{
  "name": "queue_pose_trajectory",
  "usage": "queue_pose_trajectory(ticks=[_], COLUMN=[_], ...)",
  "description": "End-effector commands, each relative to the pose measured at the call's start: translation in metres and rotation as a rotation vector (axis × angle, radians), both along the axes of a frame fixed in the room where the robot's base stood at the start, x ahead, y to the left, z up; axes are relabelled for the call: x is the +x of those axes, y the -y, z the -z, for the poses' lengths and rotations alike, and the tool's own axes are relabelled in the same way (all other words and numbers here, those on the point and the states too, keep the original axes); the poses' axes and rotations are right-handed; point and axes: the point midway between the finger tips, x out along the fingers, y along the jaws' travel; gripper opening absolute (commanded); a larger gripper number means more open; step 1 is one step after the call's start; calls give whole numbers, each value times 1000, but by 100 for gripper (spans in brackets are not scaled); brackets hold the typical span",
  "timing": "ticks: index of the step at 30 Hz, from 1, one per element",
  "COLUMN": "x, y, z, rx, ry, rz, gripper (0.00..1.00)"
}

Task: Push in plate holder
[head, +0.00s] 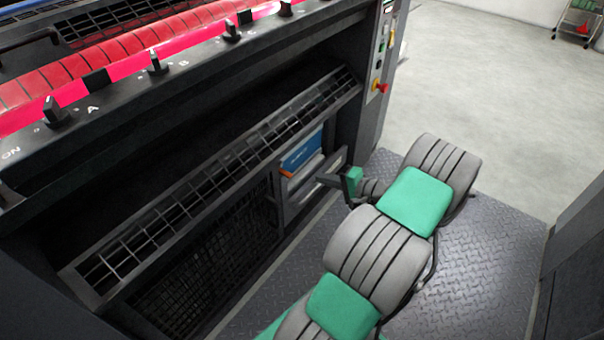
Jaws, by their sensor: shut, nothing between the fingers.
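A long black slatted rack (215,190), which I take to be the plate holder, runs along the front of the press. It stands out from the dark recess behind it, with its near end at lower left and its far end at upper right. My gripper (323,179) is shut and empty. It is below the rack's right part, close in front of a small framed compartment (292,208). I cannot tell whether it touches the frame. The fingertips are small and dark against the frame.
A blue box (302,151) sits in the compartment. Red and pink rollers (150,40) and a knobbed black bar (160,65) lie above. A control panel with a red button (381,87) is at the right end. The tread-plate floor (470,270) is partly under my arm.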

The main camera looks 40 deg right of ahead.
Motion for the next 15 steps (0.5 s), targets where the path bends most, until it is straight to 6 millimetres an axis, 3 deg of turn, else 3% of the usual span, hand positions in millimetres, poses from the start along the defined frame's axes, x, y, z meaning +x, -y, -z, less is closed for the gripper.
queue_pose_trajectory(ticks=[15], x=[98], y=[-20], z=[33], rx=[0], ry=[-3], rz=[-5], gripper=[0])
